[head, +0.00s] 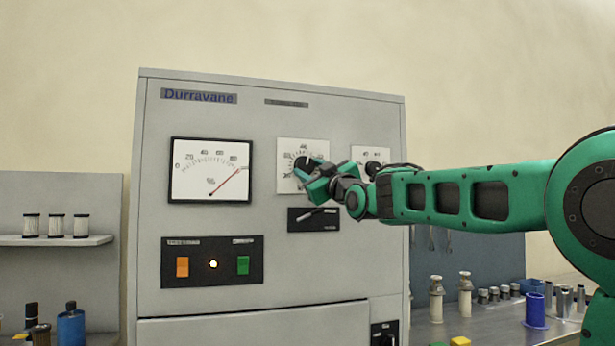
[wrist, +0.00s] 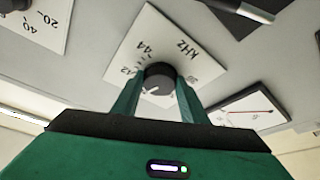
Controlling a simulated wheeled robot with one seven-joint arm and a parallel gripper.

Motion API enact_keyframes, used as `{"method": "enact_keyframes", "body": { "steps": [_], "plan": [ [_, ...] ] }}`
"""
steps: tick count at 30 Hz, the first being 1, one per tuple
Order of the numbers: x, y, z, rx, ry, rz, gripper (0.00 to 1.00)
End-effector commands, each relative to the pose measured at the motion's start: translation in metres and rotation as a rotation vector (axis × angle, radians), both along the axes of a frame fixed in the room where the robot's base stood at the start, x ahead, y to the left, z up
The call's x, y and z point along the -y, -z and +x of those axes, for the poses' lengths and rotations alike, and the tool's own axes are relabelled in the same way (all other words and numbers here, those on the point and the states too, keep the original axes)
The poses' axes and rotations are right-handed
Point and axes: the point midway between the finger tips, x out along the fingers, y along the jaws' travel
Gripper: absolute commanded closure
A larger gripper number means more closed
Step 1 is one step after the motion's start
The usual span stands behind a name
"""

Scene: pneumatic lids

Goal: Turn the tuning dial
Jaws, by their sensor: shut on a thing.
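The tuning dial is a dark round knob (wrist: 160,76) on a square white plate (wrist: 135,52) marked kHz, in the middle of the wrist view. In the head view the same dial (head: 302,163) sits on the grey cabinet's upper front, right of the big meter. My gripper (head: 308,174) reaches in from the right and is shut on the knob. In the wrist view its two green fingers (wrist: 160,90) stand on either side of the knob. The fingers and wrist partly hide the knob and its plate in the head view.
A second knob (head: 373,166) on a similar plate is close to the right, behind my wrist. A black plate with a lever (head: 314,219) lies just below. The meter (head: 211,170) and a button panel (head: 212,262) are at left. Wall space above the dial is clear.

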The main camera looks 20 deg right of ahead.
Motion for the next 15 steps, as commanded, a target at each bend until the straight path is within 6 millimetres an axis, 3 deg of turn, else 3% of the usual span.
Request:
{"method": "enact_keyframes", "body": {
  "steps": [13, 14, 15],
  "plan": [
    [-0.0022, 0.0004, -0.0002, -0.002, -0.005, -0.012, 0.83],
    [-0.0022, 0.0004, -0.0002, -0.002, -0.005, -0.012, 0.56],
    [-0.0022, 0.0004, -0.0001, -0.002, -0.005, -0.012, 0.46]
  ]
}}
